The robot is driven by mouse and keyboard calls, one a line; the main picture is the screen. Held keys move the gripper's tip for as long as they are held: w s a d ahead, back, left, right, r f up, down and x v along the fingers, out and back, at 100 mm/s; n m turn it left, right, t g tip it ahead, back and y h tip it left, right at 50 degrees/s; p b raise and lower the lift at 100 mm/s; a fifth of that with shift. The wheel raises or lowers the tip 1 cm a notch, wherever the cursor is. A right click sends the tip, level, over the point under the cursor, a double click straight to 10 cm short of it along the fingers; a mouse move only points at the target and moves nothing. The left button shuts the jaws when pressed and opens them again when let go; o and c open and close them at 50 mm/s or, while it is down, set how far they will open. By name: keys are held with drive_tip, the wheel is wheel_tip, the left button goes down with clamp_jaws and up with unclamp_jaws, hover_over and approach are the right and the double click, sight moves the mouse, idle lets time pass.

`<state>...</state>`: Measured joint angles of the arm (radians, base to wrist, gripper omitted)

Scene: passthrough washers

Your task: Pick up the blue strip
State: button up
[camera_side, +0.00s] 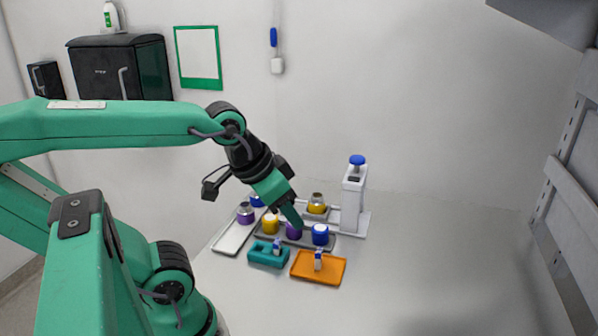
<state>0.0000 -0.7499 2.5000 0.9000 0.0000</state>
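No piece can be told for sure as the blue strip. A small upright white and blue-violet piece (277,246) stands at the teal holder (262,260). A similar small piece (318,260) stands on the orange tray (330,275). My gripper (295,221) points down over the row of jars, in front of or above the purple jar (294,232), a little above and behind both small pieces in the picture. Its fingers are seen edge-on and too small to tell if they are open. I see nothing held in them.
A grey rack holds a yellow jar (270,224) and a blue jar (320,234). A pale tray (232,238) lies left, near a purple-and-grey jar (245,213). Behind stand another yellow jar (317,204) and a white blue-topped device (352,197). The table (430,260) is clear at right.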

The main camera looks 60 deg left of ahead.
drive_tip(key=shift+o, duration=0.6)
drive_tip(key=n+g, duration=0.6)
drive_tip(key=n, duration=0.3)
hover_over(277, 241)
wheel_tip(277, 241, down, 12)
drive_tip(key=shift+a+r, duration=0.1)
drive_tip(key=shift+f, duration=1.4)
drive_tip(key=shift+f, duration=0.1)
drive_tip(key=shift+f, duration=2.45)
